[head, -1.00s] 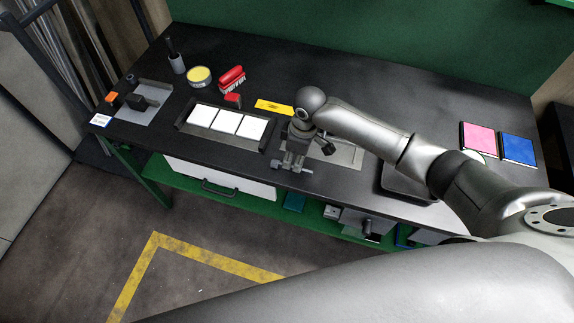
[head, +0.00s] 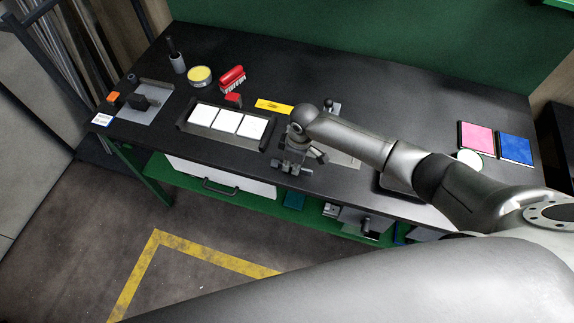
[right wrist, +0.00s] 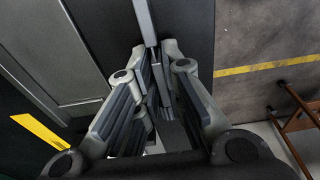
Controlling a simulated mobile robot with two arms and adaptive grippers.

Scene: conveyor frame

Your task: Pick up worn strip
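No strip in view can be named as the worn one for sure. A narrow light grey strip-like bar (right wrist: 146,22) runs down from the top of the right wrist view to my right gripper's fingertips (right wrist: 155,52). The fingers converge around its lower end; I cannot tell whether they press on it. In the head view my right gripper (head: 291,166) points down at the bench's front edge, just right of the tray of white tiles. The wrist hides much of what is under it. My left gripper is not in view.
The tray (head: 181,125) holds white tiles on the dark bench (head: 390,95). Pink (head: 477,137) and blue (head: 515,149) pads lie right. The back middle is clear.

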